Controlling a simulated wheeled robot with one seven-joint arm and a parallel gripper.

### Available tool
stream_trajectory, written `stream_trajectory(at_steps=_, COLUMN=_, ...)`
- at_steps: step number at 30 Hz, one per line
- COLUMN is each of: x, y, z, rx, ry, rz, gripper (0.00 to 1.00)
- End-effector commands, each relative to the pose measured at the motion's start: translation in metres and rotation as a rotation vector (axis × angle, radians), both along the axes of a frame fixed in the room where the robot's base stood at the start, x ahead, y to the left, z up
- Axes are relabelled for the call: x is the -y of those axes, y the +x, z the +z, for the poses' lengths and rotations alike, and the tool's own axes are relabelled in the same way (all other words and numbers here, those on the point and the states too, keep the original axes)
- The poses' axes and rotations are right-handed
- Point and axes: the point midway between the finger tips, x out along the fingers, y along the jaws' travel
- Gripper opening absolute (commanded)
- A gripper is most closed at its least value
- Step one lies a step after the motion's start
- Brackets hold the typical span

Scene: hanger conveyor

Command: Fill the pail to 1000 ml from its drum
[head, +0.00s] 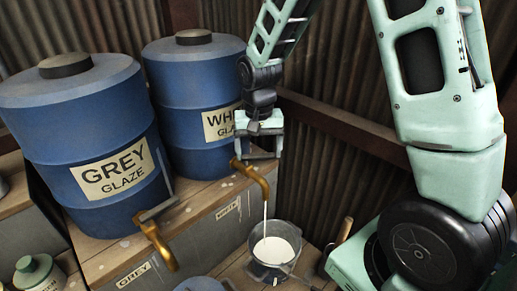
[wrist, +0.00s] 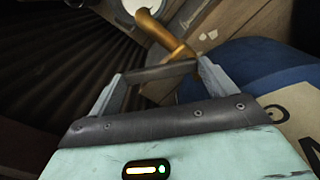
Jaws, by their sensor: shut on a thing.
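The pail (head: 254,268) stands on the lower wooden surface under the tap of the drum labelled WHITE GLAZE (head: 190,75). White liquid (head: 273,250) is in it; I cannot read its level in ml. A thin white stream falls from the brass tap (head: 258,180) into the pail. My gripper (head: 262,150) is shut on the tap lever, above the tap. In the wrist view the lever (wrist: 158,72) lies between the fingers, with the brass tap (wrist: 165,35) beyond. The pail's round mouth shows partly at the top edge there.
A blue GREY GLAZE drum (head: 85,140) with its own brass tap (head: 157,245) stands at left on the wooden stand (head: 195,212). A green-lidded jar (head: 38,272) sits at lower left. Corrugated wall (head: 320,170) closes the back. A wooden handle (head: 345,230) stands right of the pail.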

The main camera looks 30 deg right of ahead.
Motion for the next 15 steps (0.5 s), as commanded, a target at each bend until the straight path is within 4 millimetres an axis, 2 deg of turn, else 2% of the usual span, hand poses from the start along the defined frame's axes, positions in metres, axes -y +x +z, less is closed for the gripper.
stream_trajectory(at_steps=8, x=0.0003, y=0.0012, z=0.0013, rx=0.004, ry=-0.001, rz=-0.001, gripper=0.42)
stream_trajectory(at_steps=9, x=0.0003, y=0.0013, z=0.0013, rx=0.004, ry=-0.001, rz=0.000, gripper=0.89)
stream_trajectory(at_steps=10, x=0.0003, y=0.0013, z=0.0013, rx=0.004, ry=-0.001, rz=0.000, gripper=0.97)
stream_trajectory(at_steps=11, x=0.0004, y=0.0012, z=0.0013, rx=0.004, ry=-0.001, rz=0.000, gripper=1.00)
stream_trajectory(at_steps=15, x=0.0003, y=0.0008, z=0.0008, rx=0.002, ry=0.000, rz=0.000, gripper=1.00)
